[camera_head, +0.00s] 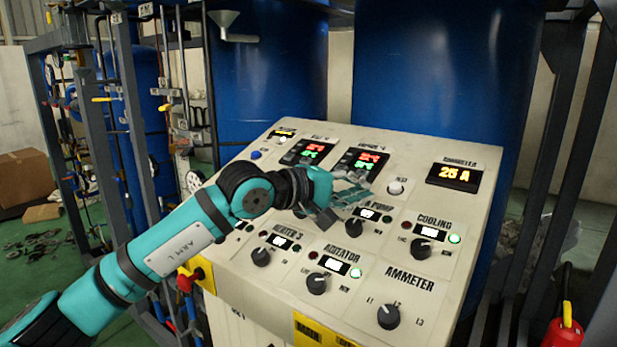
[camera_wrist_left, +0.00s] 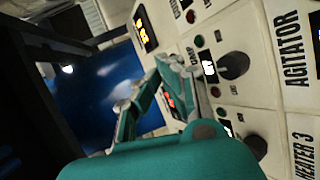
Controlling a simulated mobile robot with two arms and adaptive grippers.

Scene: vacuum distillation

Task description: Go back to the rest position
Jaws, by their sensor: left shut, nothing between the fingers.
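My left gripper (camera_head: 352,192) is teal and grey and reaches in from the left over the upper middle of the slanted control panel (camera_head: 320,292). It is shut and empty, just above the panel face near the pump knob (camera_head: 354,228). In the left wrist view, the gripper (camera_wrist_left: 160,88) shows its fingers in front of the panel, with the pump knob (camera_wrist_left: 233,65) to their right. I cannot tell whether the fingers touch the panel. My right gripper is in neither view.
The panel carries knobs for heater 3, agitator (camera_head: 317,283), cooling (camera_head: 420,247) and ammeter (camera_head: 388,316). The ammeter display (camera_head: 454,177) reads 25 A. Blue tanks (camera_head: 430,75) stand behind. A metal frame with pipes is at left, and a red extinguisher (camera_head: 563,330) at lower right.

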